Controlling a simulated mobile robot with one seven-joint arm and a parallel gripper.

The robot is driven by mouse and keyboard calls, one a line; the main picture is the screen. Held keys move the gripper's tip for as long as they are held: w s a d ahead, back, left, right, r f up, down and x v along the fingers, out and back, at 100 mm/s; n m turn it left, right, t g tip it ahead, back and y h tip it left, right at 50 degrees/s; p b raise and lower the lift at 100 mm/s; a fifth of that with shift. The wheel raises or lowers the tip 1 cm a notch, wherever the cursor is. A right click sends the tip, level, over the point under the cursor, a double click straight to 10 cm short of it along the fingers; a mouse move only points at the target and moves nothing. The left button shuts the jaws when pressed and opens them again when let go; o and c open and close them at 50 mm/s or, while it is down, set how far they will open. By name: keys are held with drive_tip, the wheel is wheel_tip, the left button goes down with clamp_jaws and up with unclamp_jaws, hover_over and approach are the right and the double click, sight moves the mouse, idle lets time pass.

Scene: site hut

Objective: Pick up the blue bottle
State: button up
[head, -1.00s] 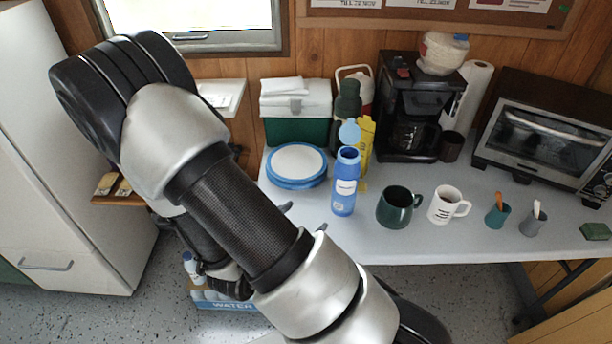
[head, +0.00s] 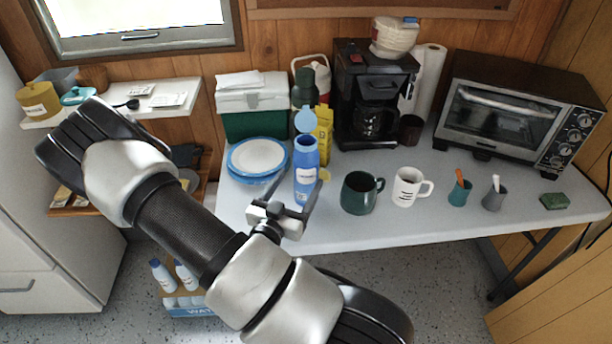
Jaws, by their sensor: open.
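The blue bottle (head: 306,172) stands upright on the table, with its light blue lid flipped open at the top. It has a white label. My gripper (head: 294,196) is open at the table's front edge, level with the lower part of the bottle. One finger shows to the right of the bottle's base and the other in front of its left side. I cannot tell whether either finger touches the bottle. The gripper hides part of the bottle's lower left.
A dark green mug (head: 359,193) and a white mug (head: 408,188) stand right of the bottle. Blue-rimmed plates (head: 257,158) lie to its left. A yellow packet (head: 324,127), green flask (head: 303,88) and coffee maker (head: 372,95) stand behind. A toaster oven (head: 515,112) is farther right.

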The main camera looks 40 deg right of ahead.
drive_tip(key=x, duration=0.5)
drive_tip(key=shift+w+d+f, duration=0.1)
drive_tip(key=shift+d+f, duration=0.05)
drive_tip(key=shift+d, duration=0.2)
drive_tip(key=c, duration=1.5)
drive_tip(key=shift+o, duration=0.2)
